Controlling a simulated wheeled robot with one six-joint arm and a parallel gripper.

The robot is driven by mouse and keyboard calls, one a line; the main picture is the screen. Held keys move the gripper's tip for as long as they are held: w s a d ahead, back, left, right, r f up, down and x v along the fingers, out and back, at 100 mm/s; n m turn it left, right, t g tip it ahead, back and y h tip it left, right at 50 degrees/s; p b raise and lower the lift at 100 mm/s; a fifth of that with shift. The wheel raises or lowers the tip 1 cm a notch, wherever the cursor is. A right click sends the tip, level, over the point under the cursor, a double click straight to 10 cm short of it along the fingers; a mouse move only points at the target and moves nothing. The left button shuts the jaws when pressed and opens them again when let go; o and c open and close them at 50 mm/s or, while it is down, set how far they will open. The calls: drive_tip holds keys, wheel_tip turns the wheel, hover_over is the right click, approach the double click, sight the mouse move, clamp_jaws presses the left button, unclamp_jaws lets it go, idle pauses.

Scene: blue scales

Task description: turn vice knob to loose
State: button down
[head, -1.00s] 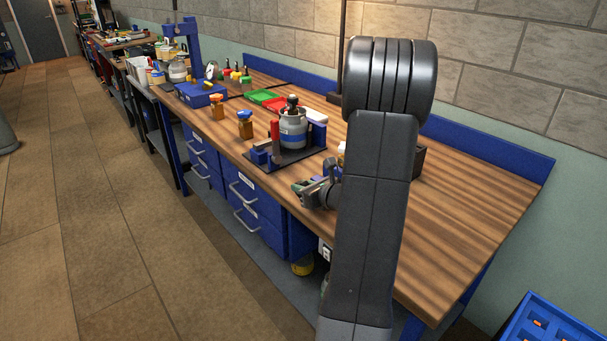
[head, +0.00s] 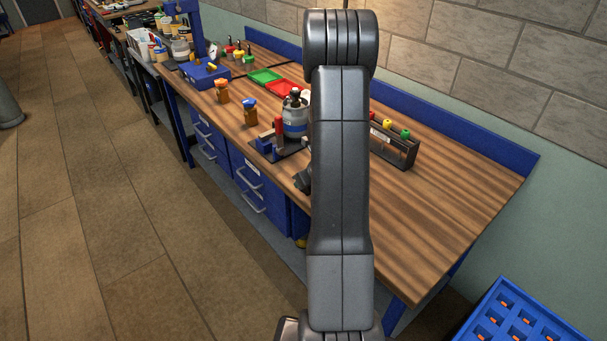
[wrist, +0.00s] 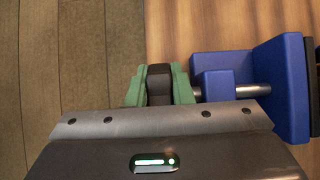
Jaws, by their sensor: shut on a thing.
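In the wrist view the blue vice (wrist: 292,85) stands on the wooden bench top, with a short metal rod (wrist: 253,90) between its blue parts. The dark vice knob (wrist: 159,76) sticks out on its left side, near the bench edge. My gripper (wrist: 159,90) has its green fingers on both sides of the knob and is shut on it. The grey gripper body hides the lower part of the knob. In the head view my arm hides most of the gripper, the knob and at least part of the vice.
The wooden bench (head: 440,215) is clear at its right end. A dark rack (head: 395,148) with coloured tops stands right of my arm. A blue crate (head: 525,325) is at the lower right.

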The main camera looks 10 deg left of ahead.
drive_tip(key=shift+a+f+g+h, duration=0.1)
drive_tip(key=shift+a+g+h, duration=0.05)
drive_tip(key=shift+g+h, duration=0.65)
drive_tip(key=g+h, duration=0.2)
drive_tip(key=h, duration=0.1)
drive_tip(key=shift+w+f, duration=0.15)
drive_tip(key=shift+f, duration=0.15)
drive_tip(key=g+h, duration=0.1)
drive_tip(key=h, duration=0.1)
drive_tip(key=g+h, duration=0.2)
drive_tip(key=shift+f+b, duration=0.3)
drive_tip(key=c, duration=1.6)
unclamp_jaws()
drive_tip(key=shift+o, duration=0.2)
